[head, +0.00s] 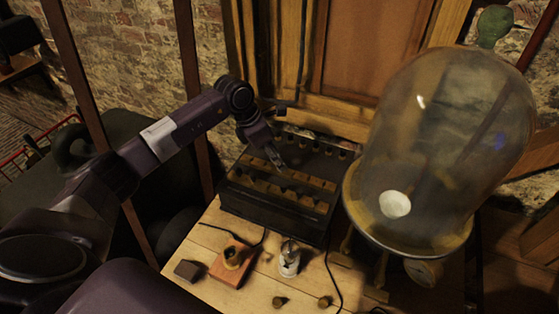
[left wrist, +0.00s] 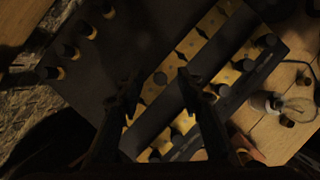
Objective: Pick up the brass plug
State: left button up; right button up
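My left gripper (head: 277,160) is above a black box (head: 270,212) with rows of brass blocks on top. In the left wrist view the two dark fingers of the gripper (left wrist: 158,88) stand apart, with nothing seen between them. Two small brass plugs, one at left (head: 279,301) and one at right (head: 324,301), are on the table's front part. More dark-topped plugs with brass collars (left wrist: 70,51) stand in a row along one edge of the box, and others stand among the brass blocks. Which one is the task's plug cannot be told. My right gripper is out of view.
A large glass bell jar (head: 450,140) stands right of the box. In front of the box are a brass piece on a wooden base (head: 232,262), a small bulb-like glass item (head: 289,260) and a dark block (head: 187,270). Dark wires cross the wooden table (head: 210,235).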

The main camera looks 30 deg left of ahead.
pick_arm(q)
jog(key=shift+w+d+f, duration=0.1)
jog(key=shift+f, duration=0.3)
jog(key=shift+c, duration=0.4)
grip_shut()
jog(key=shift+r, duration=0.1)
